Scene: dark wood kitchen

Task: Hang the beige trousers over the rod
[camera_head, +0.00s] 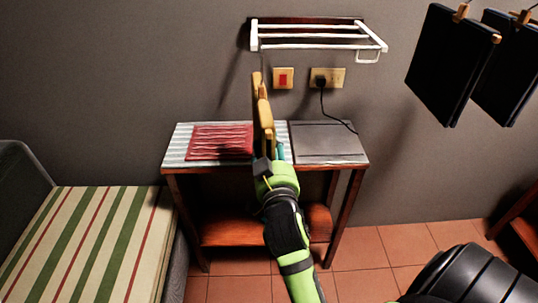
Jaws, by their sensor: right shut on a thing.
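The beige trousers (264,110) show as a narrow tan folded shape, seen nearly edge-on, in the middle of the head view. My right gripper (265,160) is shut on the lower end of the trousers as seen here. The trousers stretch up the picture from it, in front of the small table. The white wall rack with rods (325,47) is above, on the grey wall. The top of the trousers appears just below the rack's left end. I cannot tell the depth gap between them. My left gripper is not in view.
The small wooden table (345,195) holds a red folded cloth (220,141) and a flat grey item (327,141). A corded plug sits in the wall socket (333,77). Black items (449,65) hang pegged at upper right. A striped bed (85,240) is at left.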

